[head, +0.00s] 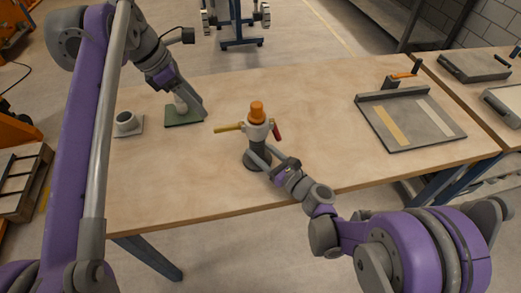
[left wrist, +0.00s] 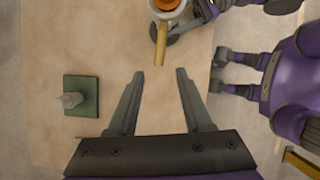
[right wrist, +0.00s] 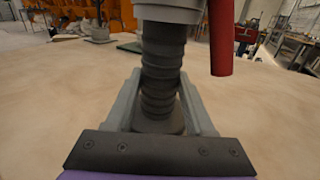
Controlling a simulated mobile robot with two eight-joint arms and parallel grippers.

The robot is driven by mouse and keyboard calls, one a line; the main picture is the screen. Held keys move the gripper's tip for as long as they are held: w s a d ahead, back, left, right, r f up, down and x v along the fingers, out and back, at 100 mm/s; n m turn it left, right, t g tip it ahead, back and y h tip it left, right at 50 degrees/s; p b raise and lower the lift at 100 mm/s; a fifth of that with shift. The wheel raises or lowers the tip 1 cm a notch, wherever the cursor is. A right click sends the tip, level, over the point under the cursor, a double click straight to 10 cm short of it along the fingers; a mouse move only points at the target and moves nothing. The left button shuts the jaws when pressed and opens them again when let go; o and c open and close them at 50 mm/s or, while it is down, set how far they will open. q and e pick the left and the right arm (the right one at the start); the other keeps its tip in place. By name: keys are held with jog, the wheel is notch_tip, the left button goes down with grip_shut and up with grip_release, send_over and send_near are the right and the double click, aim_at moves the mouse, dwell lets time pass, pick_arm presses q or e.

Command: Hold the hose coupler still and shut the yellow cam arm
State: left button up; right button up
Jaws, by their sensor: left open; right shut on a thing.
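The hose coupler (head: 258,131) stands upright on the table, a grey collar with an orange top (head: 257,110) over a dark ribbed hose (right wrist: 162,70). Its yellow cam arm (head: 228,127) sticks out sideways to the left. Its red cam arm (head: 277,130) hangs down beside the collar. My right gripper (right wrist: 158,88) is shut on the ribbed hose below the collar. My left gripper (left wrist: 160,72) is open and empty. In the left wrist view the yellow arm (left wrist: 161,48) points toward the gap between its fingers, just beyond the tips.
A green pad (head: 184,117) with a grey fitting (left wrist: 70,99) lies left of the coupler, beside a plate with a grey ring (head: 125,121). A grey tray (head: 428,140) with yellow and white strips lies at the right. The table between coupler and tray is clear.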

grip_shut()
pick_arm(q)
jog(key=shift+s+d+r, duration=0.1)
jog(key=shift+d+r, duration=0.1)
jog(key=c, duration=0.4)
jog(key=d+r+y, duration=0.1)
jog(key=r, duration=0.1)
jog(key=s+d+r+m+y, duration=0.1)
jog(key=r, duration=0.1)
jog(key=s+d+r+m+t+y, duration=0.1)
jog(key=r, duration=0.1)
jog(key=shift+s+d+y, duration=0.1)
jog(key=shift+y, duration=0.3)
grip_shut()
jog(key=shift+r+m, duration=0.25)
jog(key=shift+m, duration=0.05)
